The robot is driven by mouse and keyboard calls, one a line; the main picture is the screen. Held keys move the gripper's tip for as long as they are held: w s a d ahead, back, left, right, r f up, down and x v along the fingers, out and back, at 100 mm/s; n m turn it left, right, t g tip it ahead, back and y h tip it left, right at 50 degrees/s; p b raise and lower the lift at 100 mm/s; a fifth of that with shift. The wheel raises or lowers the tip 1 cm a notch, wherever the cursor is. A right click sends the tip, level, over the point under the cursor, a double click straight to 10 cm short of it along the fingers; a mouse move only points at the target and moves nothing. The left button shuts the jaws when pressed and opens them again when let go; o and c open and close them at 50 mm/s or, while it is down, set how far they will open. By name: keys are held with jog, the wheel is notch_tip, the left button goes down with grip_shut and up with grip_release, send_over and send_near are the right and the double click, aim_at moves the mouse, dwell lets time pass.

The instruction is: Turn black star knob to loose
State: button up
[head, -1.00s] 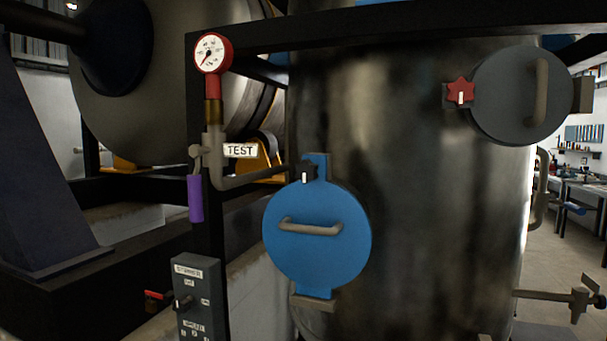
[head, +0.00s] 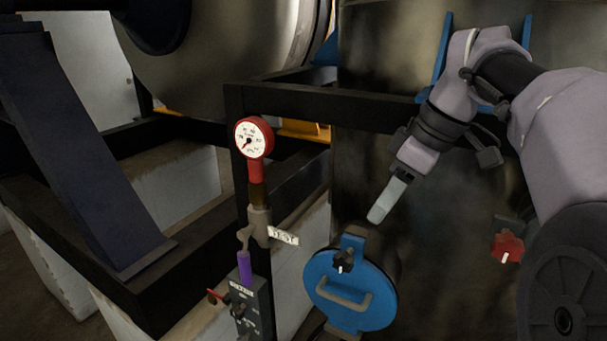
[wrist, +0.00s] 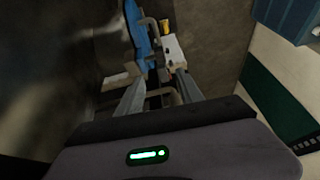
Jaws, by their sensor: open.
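The black star knob (head: 343,262) with a white mark sits on the blue tab at the top of the round blue cover (head: 318,268). The cover has a grey bar handle (head: 345,299). My gripper (head: 378,214) is above and to the right of the knob, pointing down and left, apart from it. In the wrist view my gripper (wrist: 160,82) shows two parted fingers with nothing clearly between them. The blue cover (wrist: 137,32) stands edge-on beyond the fingertips there. I cannot clearly make out the knob in the wrist view.
A red-rimmed gauge (head: 254,139) on a pipe, a TEST tag (head: 284,236) and a purple lever (head: 245,268) stand left of the cover. A switch box (head: 252,305) is below them. A red star knob (head: 507,247) is at right. A dark frame beam (head: 320,103) crosses behind.

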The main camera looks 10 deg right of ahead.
jog(key=r, duration=0.1)
jog(key=b, duration=0.4)
send_near(344, 254)
jog(key=shift+n, duration=0.3)
jog(key=x, duration=1)
jog(key=shift+f, duration=0.15)
grip_shut()
